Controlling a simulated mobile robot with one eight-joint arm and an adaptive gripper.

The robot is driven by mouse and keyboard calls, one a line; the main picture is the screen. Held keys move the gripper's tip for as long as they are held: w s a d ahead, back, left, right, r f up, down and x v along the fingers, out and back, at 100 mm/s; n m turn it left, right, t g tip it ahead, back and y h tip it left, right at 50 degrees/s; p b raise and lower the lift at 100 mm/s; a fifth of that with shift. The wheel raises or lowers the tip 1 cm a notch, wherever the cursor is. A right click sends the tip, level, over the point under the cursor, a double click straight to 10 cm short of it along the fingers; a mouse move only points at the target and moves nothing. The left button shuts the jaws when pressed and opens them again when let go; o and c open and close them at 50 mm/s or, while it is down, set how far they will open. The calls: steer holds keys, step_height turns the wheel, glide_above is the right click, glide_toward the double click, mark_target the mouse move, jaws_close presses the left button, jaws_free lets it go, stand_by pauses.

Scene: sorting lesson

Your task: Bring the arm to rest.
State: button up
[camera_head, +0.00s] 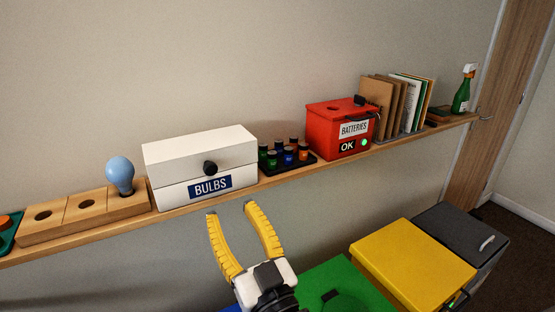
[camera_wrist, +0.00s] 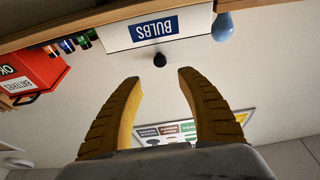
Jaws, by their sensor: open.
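My gripper (camera_head: 240,222) has two yellow ribbed fingers, spread apart with nothing between them. In the head view it is raised in front of the shelf, below the white bulbs box. In the wrist view the fingers (camera_wrist: 158,82) point toward the bulbs box, which appears upside down, and they are apart from it.
A wooden shelf (camera_head: 225,195) carries a wooden holder (camera_head: 60,222) with a blue bulb (camera_head: 119,173), the white bulbs box (camera_head: 198,154), batteries in a black tray (camera_head: 304,165), a red batteries box (camera_head: 326,118), folders and a spray bottle (camera_head: 463,93). Green (camera_head: 340,275), yellow (camera_head: 410,255) and dark grey (camera_head: 455,230) bins stand below.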

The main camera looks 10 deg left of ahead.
steer(key=shift+d, duration=0.1)
steer(key=w+d+f+m+g+h, duration=0.1)
steer(key=w+d+f+g+h, duration=0.15)
steer(key=d, duration=0.45)
steer(key=w+d+f+m+g+h, duration=0.1)
steer(key=w+d+f+h, duration=0.3)
steer(key=d, duration=0.2)
steer(key=s+d+f+m+g+h, duration=0.2)
steer(key=s+d, duration=0.3)
steer(key=d, duration=0.5)
steer(key=s+d+f+m+g+h, duration=0.3)
steer(key=s+d, duration=0.3)
steer(key=d, duration=0.4)
steer(key=shift+s+f+g+h, duration=0.2)
steer(key=shift+f+g+h, duration=0.35)
steer(key=shift+g+h, duration=0.1)
